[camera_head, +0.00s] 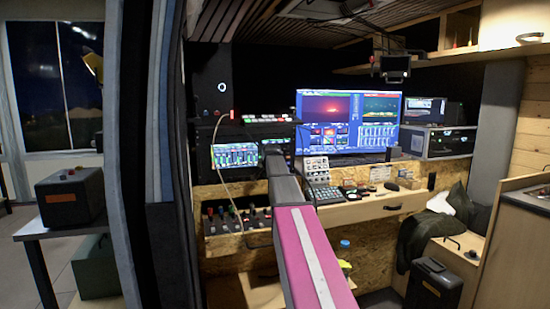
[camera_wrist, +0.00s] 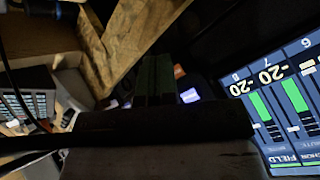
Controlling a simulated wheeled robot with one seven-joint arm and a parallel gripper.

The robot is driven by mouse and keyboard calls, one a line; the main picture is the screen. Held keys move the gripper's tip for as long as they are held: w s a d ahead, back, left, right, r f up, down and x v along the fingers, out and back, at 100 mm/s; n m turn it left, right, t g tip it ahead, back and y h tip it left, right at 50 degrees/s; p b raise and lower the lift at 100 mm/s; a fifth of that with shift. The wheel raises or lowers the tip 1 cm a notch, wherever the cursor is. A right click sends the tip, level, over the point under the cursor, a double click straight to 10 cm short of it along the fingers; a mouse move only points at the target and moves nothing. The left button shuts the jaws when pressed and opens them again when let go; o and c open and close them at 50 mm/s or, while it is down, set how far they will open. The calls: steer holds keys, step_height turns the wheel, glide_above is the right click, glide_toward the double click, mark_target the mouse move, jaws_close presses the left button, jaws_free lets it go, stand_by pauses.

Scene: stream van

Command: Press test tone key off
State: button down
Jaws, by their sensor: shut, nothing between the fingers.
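My gripper (camera_wrist: 158,80) shows dark in the middle of the wrist view, its fingers together with nothing between them. Just right of the fingers are a lit white-blue key (camera_wrist: 190,95) and a small orange-lit key (camera_wrist: 180,71). I cannot read a label on either, so I cannot tell which is the test tone key. I cannot tell whether a fingertip touches a key. In the head view my arm reaches toward the desk by the audio-meter screen (camera_head: 234,155), and its end hides what lies behind it.
The meter screen (camera_wrist: 280,105) stands close on the right in the wrist view. A wooden edge (camera_wrist: 135,35) lies above the fingers. A large monitor (camera_head: 349,121), a key panel (camera_head: 325,193) and a knob panel (camera_head: 222,222) surround the arm. A doorway post (camera_head: 145,150) stands left.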

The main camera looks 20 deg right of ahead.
steer(key=shift+s, duration=0.25)
steer(key=s, duration=0.6)
stand_by(0.6)
